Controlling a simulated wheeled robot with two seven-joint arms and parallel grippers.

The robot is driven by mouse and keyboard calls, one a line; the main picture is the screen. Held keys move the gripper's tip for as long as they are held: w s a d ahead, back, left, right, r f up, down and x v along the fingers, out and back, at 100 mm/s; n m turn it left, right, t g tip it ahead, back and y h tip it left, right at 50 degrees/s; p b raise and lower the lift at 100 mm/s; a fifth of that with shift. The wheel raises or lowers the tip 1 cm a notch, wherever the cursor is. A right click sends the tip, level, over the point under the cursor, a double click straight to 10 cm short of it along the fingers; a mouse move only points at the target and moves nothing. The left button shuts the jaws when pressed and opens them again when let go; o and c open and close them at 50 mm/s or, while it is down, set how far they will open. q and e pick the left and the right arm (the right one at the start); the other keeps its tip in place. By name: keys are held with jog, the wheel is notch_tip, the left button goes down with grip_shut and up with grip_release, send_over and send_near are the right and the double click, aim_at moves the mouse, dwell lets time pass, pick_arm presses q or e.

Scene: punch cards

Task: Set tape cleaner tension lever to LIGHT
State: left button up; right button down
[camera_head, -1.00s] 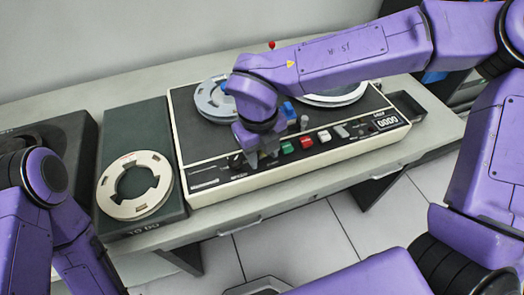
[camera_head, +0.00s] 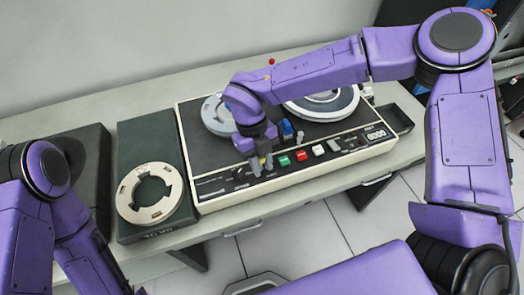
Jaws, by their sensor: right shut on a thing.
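The tape cleaner (camera_head: 230,161) is a black-topped machine with a cream rim on the grey bench. Its front panel has slots, printed labels and a row of coloured keys. My right gripper (camera_head: 262,165) points down at the front panel, left of the green key (camera_head: 284,161). Its fingers are shut on a small part there, which I take to be the tension lever; the fingers hide it, so I cannot read its setting. My left arm (camera_head: 45,180) is at the left edge, and its gripper is out of the picture.
A dark tray with a cream reel (camera_head: 150,194) lies left of the machine. Red (camera_head: 301,156) and white keys (camera_head: 318,150) and a counter (camera_head: 376,135) are to the right. Reels (camera_head: 322,103) sit at the back. A dark open box (camera_head: 394,119) stands at the right end.

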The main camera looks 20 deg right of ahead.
jog(key=shift+w+r+g+p, duration=0.15)
jog(key=shift+r+g+p, duration=0.15)
jog(key=shift+f+g, duration=0.25)
jog(key=shift+g, duration=0.05)
pick_arm(q)
jog(key=shift+r, duration=0.9)
pick_arm(e)
jog(key=c, duration=1)
grip_release()
jog(key=shift+c, duration=0.2)
pick_arm(q)
jog(key=shift+f+b, duration=0.85)
jog(key=shift+b, duration=0.05)
pick_arm(e)
jog(key=v, duration=1)
jog(key=shift+r, duration=0.25)
